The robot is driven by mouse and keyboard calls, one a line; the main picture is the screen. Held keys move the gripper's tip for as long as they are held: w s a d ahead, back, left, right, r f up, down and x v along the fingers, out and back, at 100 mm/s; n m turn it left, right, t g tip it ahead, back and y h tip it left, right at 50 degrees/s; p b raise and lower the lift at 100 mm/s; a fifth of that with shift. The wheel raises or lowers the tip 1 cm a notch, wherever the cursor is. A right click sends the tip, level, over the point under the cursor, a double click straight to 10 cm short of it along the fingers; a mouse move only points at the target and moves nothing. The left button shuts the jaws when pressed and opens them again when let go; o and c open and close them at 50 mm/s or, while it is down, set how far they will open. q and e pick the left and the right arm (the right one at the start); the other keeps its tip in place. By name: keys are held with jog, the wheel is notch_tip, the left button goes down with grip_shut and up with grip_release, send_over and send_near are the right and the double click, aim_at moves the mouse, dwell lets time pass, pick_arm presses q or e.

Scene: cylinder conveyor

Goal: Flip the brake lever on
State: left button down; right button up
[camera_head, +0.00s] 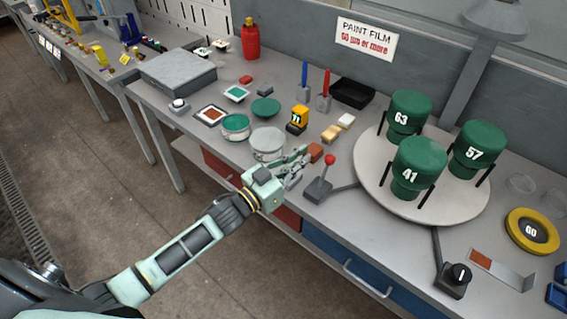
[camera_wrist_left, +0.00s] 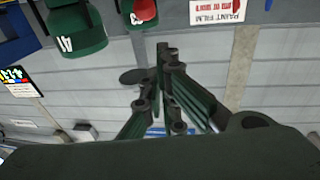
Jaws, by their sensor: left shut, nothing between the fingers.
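The brake lever (camera_head: 321,176) is a short stick with a red ball knob on a dark grey base, left of the round turntable (camera_head: 380,200). It stands close to upright, leaning slightly right toward its knob. My right gripper is not in view.
Green cylinders marked 63 (camera_head: 407,118), 41 (camera_head: 418,173) and 57 (camera_head: 474,153) stand on the turntable. A dark box with a knob (camera_head: 455,278) sits at its front.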

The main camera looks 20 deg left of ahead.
pick_arm(q)
jog(key=s+r, duration=0.1)
jog(key=s+a+r, duration=0.1)
jog(key=s, duration=0.1)
jog(key=s+a+r+b, duration=0.1)
jog(key=shift+s+a, duration=0.2)
jog(key=shift+a, duration=0.05)
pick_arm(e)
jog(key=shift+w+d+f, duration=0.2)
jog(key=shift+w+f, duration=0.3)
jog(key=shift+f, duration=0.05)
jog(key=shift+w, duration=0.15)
